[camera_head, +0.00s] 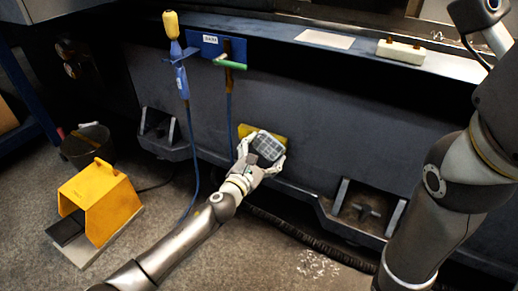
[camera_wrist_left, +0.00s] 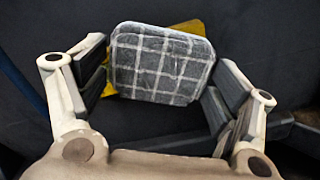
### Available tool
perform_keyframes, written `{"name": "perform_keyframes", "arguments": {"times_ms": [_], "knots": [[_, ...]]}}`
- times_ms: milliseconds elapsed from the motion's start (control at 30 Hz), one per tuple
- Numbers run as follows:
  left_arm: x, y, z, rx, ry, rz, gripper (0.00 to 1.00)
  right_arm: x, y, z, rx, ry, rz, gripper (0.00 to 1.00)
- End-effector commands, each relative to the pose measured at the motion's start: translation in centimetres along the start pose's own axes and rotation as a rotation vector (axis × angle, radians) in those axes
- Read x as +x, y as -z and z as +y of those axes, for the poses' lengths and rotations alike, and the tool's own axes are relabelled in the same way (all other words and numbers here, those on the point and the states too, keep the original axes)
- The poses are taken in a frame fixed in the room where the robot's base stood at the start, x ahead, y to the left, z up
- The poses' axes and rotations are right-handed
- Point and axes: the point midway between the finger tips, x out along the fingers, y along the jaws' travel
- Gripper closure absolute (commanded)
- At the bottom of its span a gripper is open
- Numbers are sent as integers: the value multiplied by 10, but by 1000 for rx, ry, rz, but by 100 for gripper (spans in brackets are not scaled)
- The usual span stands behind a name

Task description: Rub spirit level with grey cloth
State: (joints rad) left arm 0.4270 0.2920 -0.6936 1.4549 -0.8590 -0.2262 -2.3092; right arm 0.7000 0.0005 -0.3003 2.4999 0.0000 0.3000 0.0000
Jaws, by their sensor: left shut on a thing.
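My left gripper (camera_head: 268,152) is shut on the grey cloth (camera_head: 267,147), a folded pad with a pale check pattern. In the left wrist view the cloth (camera_wrist_left: 160,65) sits between the fingertips of the left gripper (camera_wrist_left: 158,75). Right behind the cloth is a yellow bar, seemingly the spirit level (camera_head: 275,136), against the dark machine front. Its ends show past the cloth in the left wrist view (camera_wrist_left: 192,27); its middle is hidden. Whether cloth and level touch, I cannot tell. My right arm is at the right; its gripper is out of view.
A blue bracket (camera_head: 205,45) with a green-handled tool (camera_head: 228,63) hangs on the machine (camera_head: 320,105) above. A blue-and-yellow tool (camera_head: 178,55) hangs beside it. A yellow foot-pedal cover (camera_head: 98,197) and dark bucket (camera_head: 88,145) stand on the floor at left. A cream block (camera_head: 400,51) lies on the ledge.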

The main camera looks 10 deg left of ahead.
Motion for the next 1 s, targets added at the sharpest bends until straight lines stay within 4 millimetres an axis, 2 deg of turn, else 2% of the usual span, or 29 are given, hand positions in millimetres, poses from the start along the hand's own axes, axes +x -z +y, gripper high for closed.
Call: {"name": "perform_keyframes", "arguments": {"times_ms": [200,433,467,1000], "knots": [[-1,-12,-18,-1,2,-3,35,5,-2,1,0,0,0,60],[2,-13,-21,1,0,-1,34,7,-2,1,0,0,0,60],[2,-13,-21,0,0,-1,38,6,-2,1,0,0,0,60],[0,6,12,3,-1,0,38,6,-2,1,0,0,1,60]]}}
